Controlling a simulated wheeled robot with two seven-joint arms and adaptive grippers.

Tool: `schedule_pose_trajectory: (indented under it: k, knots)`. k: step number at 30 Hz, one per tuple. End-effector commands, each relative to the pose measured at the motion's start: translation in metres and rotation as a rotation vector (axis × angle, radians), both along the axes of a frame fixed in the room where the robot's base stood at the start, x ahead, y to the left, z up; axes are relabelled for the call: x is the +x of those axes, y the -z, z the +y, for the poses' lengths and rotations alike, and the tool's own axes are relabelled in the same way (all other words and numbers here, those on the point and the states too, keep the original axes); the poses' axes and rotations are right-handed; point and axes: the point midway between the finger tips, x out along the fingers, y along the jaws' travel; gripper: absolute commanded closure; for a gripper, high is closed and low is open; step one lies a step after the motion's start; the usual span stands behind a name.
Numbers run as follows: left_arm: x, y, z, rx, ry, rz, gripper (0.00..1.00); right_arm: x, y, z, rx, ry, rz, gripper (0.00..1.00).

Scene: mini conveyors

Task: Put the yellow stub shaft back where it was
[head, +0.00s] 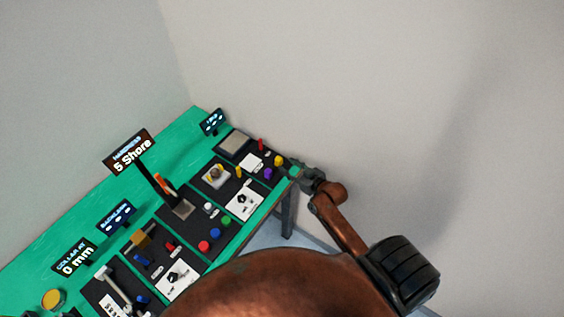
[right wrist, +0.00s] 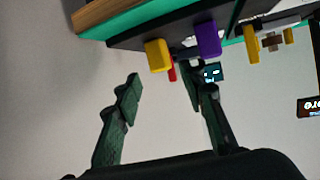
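A short yellow piece (head: 278,160), which looks like a stub shaft, stands at the right end of the green table beside a purple piece (head: 268,173). In the right wrist view the yellow piece (right wrist: 157,55) shows just beyond the fingertips, with the purple piece (right wrist: 207,40) to its right. My right gripper (head: 297,173) is at the table's right edge, close to the yellow piece but apart from it. In the right wrist view its fingers (right wrist: 160,92) are spread with nothing between them. A slimmer yellow piece (head: 238,172) stands farther left. My left gripper is out of view.
A red piece (head: 260,145) stands behind the yellow piece, near a grey plate (head: 234,144). A white card (head: 251,162) lies beside them. Dark mats with small coloured parts and several display signs (head: 129,152) fill the green table (head: 120,178).

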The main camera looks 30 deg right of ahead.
Motion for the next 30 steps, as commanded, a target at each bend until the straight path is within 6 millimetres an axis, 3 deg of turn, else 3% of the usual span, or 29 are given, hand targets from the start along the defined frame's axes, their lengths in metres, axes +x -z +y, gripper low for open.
schedule_pose_trajectory:
  k: [3,9,30]
  knots:
    - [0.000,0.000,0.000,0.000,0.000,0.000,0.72,-0.021,-0.007,-0.003,-0.001,0.000,0.002,0.63]
    - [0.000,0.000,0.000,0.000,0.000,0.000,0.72,-0.037,-0.015,-0.004,-0.001,0.000,0.000,0.63]
    - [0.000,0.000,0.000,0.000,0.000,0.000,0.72,-0.046,-0.012,0.002,-0.004,-0.006,0.033,0.63]
